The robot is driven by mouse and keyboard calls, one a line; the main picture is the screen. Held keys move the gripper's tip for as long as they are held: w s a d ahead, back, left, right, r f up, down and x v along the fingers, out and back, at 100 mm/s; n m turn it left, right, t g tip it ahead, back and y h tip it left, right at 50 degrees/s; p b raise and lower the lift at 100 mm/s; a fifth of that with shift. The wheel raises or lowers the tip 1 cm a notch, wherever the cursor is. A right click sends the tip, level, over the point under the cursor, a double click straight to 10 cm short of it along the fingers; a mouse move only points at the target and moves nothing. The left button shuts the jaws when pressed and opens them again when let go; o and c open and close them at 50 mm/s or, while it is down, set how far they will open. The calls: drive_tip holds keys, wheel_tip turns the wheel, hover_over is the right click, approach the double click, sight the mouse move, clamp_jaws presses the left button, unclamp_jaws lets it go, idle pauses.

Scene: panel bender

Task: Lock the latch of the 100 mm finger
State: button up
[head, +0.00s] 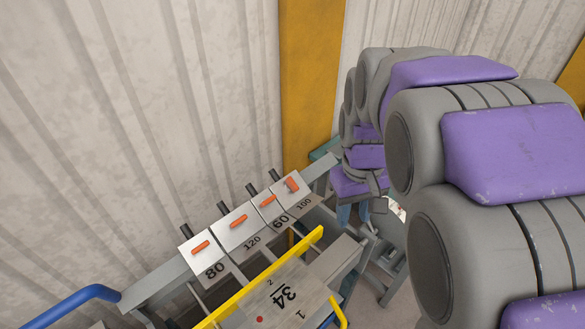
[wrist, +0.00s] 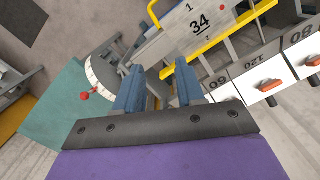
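The 100 mm finger (head: 303,201) is the rightmost of the row of numbered fingers in the head view. Its orange latch (head: 291,185) stands at a different, steeper angle than the other latches. My gripper (head: 352,212) is to the right of this finger, apart from it, and partly covered by my arm. In the wrist view my gripper (wrist: 160,88) has its two blue fingers spread with nothing between them. The 100 mm finger and its latch are not visible in the wrist view, where my gripper body covers that area.
Fingers 80 (head: 202,253), 120 (head: 240,229) and 60 (head: 271,208) stand to the left, each with an orange latch. A yellow bar (head: 262,278) and a plate marked 34 (head: 285,297) lie in front. A corrugated wall (head: 120,130) and yellow post (head: 308,80) stand behind.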

drive_tip(key=w+a+r+n+p, duration=0.3)
drive_tip(key=w+a+r+p, duration=0.2)
drive_tip(key=w, duration=0.5)
wheel_tip(320, 180, up, 2)
drive_tip(key=n+p, duration=0.3)
drive_tip(key=p, duration=0.1)
hover_over(293, 181)
drive_tip(key=shift+t, duration=0.4)
wheel_tip(293, 181, down, 17)
drive_tip(key=shift+a+f+p, duration=0.1)
drive_tip(key=shift+p, duration=1.05)
clamp_jaws()
